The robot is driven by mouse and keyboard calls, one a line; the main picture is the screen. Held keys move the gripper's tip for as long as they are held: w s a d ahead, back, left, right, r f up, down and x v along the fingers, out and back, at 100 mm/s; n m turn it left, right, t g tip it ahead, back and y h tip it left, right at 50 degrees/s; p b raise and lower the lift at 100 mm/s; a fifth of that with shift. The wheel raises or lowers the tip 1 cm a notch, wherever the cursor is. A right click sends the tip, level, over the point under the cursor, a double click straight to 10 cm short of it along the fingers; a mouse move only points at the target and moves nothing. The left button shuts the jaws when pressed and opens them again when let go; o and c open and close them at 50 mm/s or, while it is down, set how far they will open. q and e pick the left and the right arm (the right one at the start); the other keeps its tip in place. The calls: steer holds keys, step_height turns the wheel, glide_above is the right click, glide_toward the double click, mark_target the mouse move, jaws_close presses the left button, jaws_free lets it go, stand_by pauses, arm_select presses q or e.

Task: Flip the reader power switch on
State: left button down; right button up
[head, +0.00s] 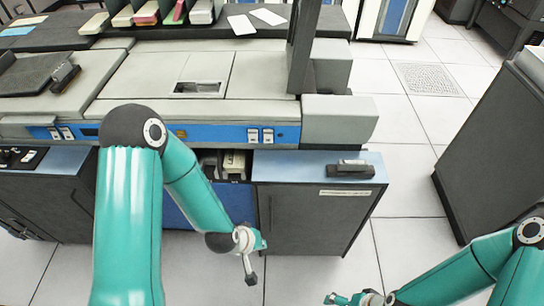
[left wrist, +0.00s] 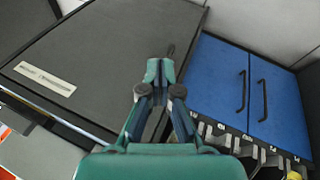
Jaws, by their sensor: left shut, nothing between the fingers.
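The card machine has a blue front strip (head: 220,133) with a pair of white rocker switches (head: 260,135) towards its right end. Another pair of white switches (head: 60,133) sits at the left end. I cannot tell which of these is the reader power switch, nor how any is set. My left gripper (head: 250,279) hangs low in front of the dark cabinet, below the strip and apart from the switches. In the left wrist view its fingers (left wrist: 160,70) are shut and empty. My right gripper (head: 343,299) is at the bottom edge, too small to judge.
The dark cabinet (head: 310,215) has a pale label and a blue top with a black stapler-like object (head: 350,169) on it. Blue doors (left wrist: 270,95) show in the left wrist view. Card trays (head: 145,12) stand at the back.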

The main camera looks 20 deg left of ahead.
arm_select(q)
steer(key=w+r+n+t+y+b, duration=0.1)
steer(key=w+r+n+t+b, duration=0.1)
steer(key=w+n+t+b, duration=0.1)
steer(key=w+r+n+t+y+b, duration=0.1)
steer(key=w+r+n+t+b, duration=0.2)
steer(key=w+b, duration=0.3)
steer(key=w+r+n+t+y+b, duration=0.2)
steer(key=w+n+t+b, duration=0.1)
steer(key=w+n+b, duration=0.1)
steer(key=shift+w+a+r+n+b, duration=0.35)
steer(key=shift+w+b, duration=0.2)
steer(key=shift+b, duration=0.7)
steer(key=r+n+t+y+b, duration=0.1)
steer(key=r, duration=0.1)
steer(key=a+r+n+y+b, duration=0.1)
steer(key=n, duration=0.1)
steer(key=s+r+n+t+y+b, duration=0.1)
steer(key=r+n+b, duration=0.1)
steer(key=shift+a+r+t, duration=0.25)
steer(key=shift+r+t, duration=0.05)
steer(key=shift+r, duration=0.05)
arm_select(e)
step_height(320, 180, down, 22)
arm_select(q)
steer(key=shift+w, duration=0.1)
arm_select(e)
steer(key=shift+f, duration=0.1)
